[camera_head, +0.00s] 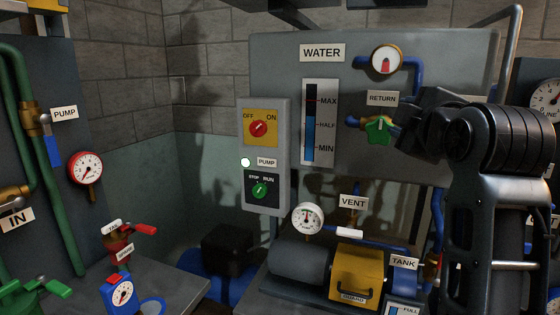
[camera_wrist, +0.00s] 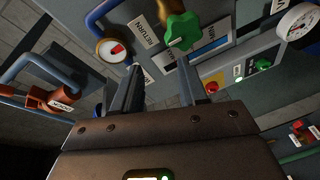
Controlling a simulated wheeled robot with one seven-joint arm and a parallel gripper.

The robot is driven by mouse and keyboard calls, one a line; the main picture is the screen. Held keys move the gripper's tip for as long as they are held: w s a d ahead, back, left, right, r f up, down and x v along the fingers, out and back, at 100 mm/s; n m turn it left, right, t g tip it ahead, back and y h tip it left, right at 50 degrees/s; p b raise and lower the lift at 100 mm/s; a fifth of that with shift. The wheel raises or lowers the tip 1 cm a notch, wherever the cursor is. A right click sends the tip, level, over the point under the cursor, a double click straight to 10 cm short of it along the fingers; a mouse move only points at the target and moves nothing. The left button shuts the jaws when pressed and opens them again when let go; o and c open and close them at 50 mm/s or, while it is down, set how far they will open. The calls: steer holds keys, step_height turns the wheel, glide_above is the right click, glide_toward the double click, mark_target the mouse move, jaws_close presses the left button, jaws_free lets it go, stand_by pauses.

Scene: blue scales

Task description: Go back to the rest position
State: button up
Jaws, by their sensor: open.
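My gripper (camera_wrist: 158,66) is open, with its two fingers apart and nothing between them in the wrist view. In the head view my arm reaches in from the right, and the dark gripper is close to the green return valve knob (camera_head: 378,130) on the grey water panel (camera_head: 275,65). In the wrist view the green knob (camera_wrist: 182,30) shows beyond the fingertips, apart from them. The RETURN label (camera_head: 382,98) is just above the knob. My wrist hides part of the panel's right side.
A pump switch box (camera_head: 265,190) and a water level gauge (camera_head: 319,120) are left of the knob. A round gauge (camera_head: 386,60) and blue pipe are above it. Below stand a vent gauge (camera_head: 307,218) and a yellow guard (camera_head: 357,272). More pipes and a red gauge (camera_head: 85,168) are at left.

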steer(key=s+f+m, duration=0.2)
steer(key=s+f, duration=0.4)
steer(key=f, duration=0.4)
steer(key=s+f+m+g, duration=0.1)
steer(key=s+f, duration=0.6)
steer(key=f, duration=0.2)
steer(key=s+f+m, duration=0.2)
steer(key=s+f, duration=0.4)
steer(key=f, duration=0.4)
steer(key=s+f+m, duration=0.1)
steer(key=s+m, duration=0.3)
steer(key=s, duration=1.1)
steer(key=s+a+f+m+g+y, duration=0.1)
steer(key=s+m, duration=0.3)
steer(key=s, duration=1.2)
steer(key=shift+s+a+f, duration=0.2)
steer(key=shift+s+f, duration=0.05)
steer(key=shift+f, duration=0.05)
